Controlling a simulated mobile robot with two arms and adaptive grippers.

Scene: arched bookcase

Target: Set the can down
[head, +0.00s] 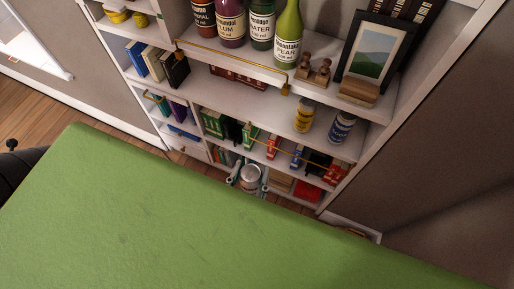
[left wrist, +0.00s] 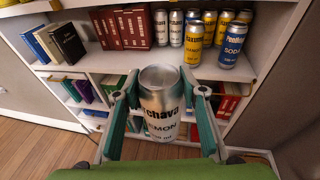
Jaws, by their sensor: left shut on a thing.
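A can (head: 250,172) with a silver top and dark lettering is between the fingers of my left gripper (head: 249,180). In the left wrist view the can (left wrist: 160,105) stands roughly upright, its label partly reading "LEMON", and the left gripper (left wrist: 160,98) is shut on it from both sides. In the head view the can appears in front of the lower bookcase shelves. In the left wrist view it overlaps the shelf edge in the picture; I cannot tell whether it touches anything there. My right gripper is not in view.
The white bookcase (left wrist: 262,72) has a shelf with a yellow can (left wrist: 194,43), a blue can (left wrist: 231,45), more cans behind and red books (left wrist: 122,28). Bare shelf shows in front of the books.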

